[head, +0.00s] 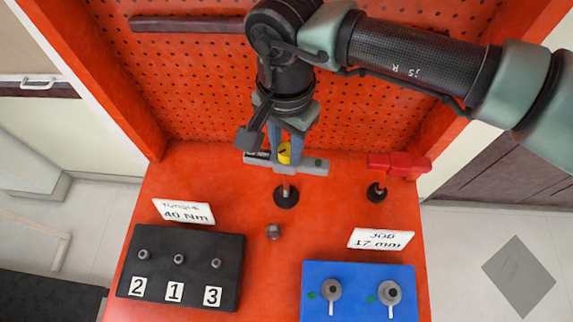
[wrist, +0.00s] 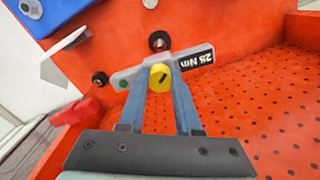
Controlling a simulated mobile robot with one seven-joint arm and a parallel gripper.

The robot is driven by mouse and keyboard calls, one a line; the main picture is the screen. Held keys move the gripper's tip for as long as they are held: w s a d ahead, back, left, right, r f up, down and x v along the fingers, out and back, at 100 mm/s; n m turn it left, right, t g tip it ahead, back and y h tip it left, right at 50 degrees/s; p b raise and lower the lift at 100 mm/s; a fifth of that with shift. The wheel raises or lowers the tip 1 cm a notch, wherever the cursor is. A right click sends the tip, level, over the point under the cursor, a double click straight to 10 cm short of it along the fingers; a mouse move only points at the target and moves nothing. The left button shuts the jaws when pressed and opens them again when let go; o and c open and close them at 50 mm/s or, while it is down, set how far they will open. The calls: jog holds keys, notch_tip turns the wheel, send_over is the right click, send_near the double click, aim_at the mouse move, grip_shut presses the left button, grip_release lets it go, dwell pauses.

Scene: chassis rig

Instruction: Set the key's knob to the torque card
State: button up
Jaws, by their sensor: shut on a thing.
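The torque key is a grey bar (head: 316,168) on a post above the red bench. It also shows in the wrist view (wrist: 124,77), with a green dot at one end and a dark display reading 25 Nm (wrist: 197,59) at the other. Its yellow knob (head: 284,152) has a dark pointer mark, clear in the wrist view (wrist: 160,79). My gripper (head: 290,148) is shut on the knob from above, one finger on each side. The white torque card (head: 184,212) reads 40 Nm.
A job card (head: 380,239) reads 17 mm. A black block (head: 230,285) has pegs numbered 2, 1, 3. A blue plate (head: 358,285) carries two round fittings. A red tool (head: 400,164) stands right of the key. A small grey nut-like piece (head: 273,231) sits mid-bench. A pegboard rises behind.

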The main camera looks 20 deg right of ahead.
jog(key=shift+m+b, duration=0.3)
jog(key=shift+m, duration=0.3)
jog(key=shift+m+b, duration=0.95)
jog(key=shift+m, duration=1.15)
jog(key=shift+m+b, duration=0.8)
jog(key=shift+m, duration=1.1)
jog(key=shift+m+b, duration=0.4)
jog(key=shift+m, duration=0.6)
jog(key=o, duration=0.9)
jog(key=shift+c, duration=0.2)
